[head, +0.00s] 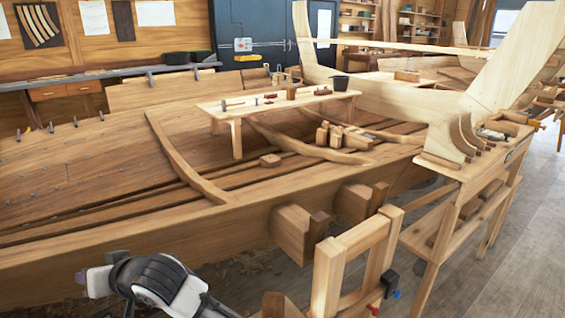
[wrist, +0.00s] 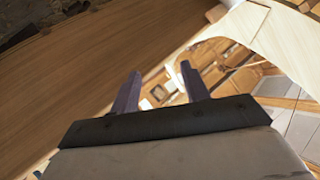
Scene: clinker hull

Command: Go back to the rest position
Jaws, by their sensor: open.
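My gripper (wrist: 160,73) shows in the wrist view with its two dark fingers apart and nothing between them. Past the fingertips are a wooden surface and, farther off, small blurred items. In the head view, my white and black arm is at the lower left, in front of the hull's near side. The gripper's fingers cannot be made out there.
The wooden hull (head: 110,245) fills the left and middle. A low bench (head: 215,107) with small tools stands inside it. A wooden frame (head: 328,275) is close to the right of my arm, and a workbench (head: 435,240) stands farther right. Grey floor (head: 520,245) is open at the right.

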